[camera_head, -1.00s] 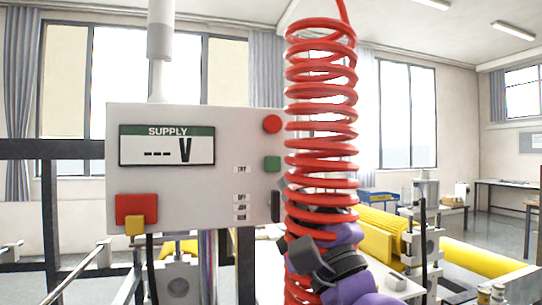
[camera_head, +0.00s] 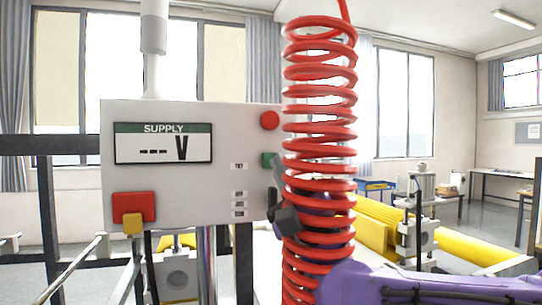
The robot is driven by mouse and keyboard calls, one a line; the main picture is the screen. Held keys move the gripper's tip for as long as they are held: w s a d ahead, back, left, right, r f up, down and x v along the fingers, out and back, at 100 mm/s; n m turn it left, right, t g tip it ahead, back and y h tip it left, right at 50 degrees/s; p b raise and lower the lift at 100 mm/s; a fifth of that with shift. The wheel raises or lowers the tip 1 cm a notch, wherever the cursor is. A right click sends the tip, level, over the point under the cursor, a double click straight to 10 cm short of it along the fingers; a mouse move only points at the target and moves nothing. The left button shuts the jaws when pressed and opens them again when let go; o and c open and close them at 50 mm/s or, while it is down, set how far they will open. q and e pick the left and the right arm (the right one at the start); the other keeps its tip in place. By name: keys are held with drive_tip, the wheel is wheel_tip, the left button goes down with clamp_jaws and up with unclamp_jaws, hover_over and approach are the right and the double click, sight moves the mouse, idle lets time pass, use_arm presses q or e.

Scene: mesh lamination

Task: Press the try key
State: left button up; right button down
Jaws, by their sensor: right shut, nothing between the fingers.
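A light grey supply box (camera_head: 225,120) hangs at left centre, its display (camera_head: 164,143) reading "SUPPLY --- V". The green key (camera_head: 267,159) sits on its right side, level with a small label (camera_head: 239,166) that seems to read "TRY". My right gripper (camera_head: 277,170) is at the box's right edge, its dark grey fingertip just beside and slightly below the green key. I cannot tell whether it touches the key. The gripper is shut and empty, partly hidden behind the red coil. My left gripper is not in view.
The red coiled hose (camera_head: 318,130) hangs right of the box, in front of my right gripper. A round red button (camera_head: 269,120) sits above the green key. Small labels (camera_head: 239,205) lie below. A red block (camera_head: 133,207) is at lower left. Yellow rollers (camera_head: 470,248) stand behind at right.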

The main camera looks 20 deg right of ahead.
drive_tip(key=shift+w, duration=1.25)
idle(1.1)
drive_tip(key=shift+w, duration=0.4)
drive_tip(key=shift+w, duration=0.5)
idle(0.6)
drive_tip(key=shift+s+b, duration=0.1)
drive_tip(key=shift+b, duration=0.25)
drive_tip(key=shift+s+b, duration=0.45)
drive_tip(key=shift+s, duration=0.4)
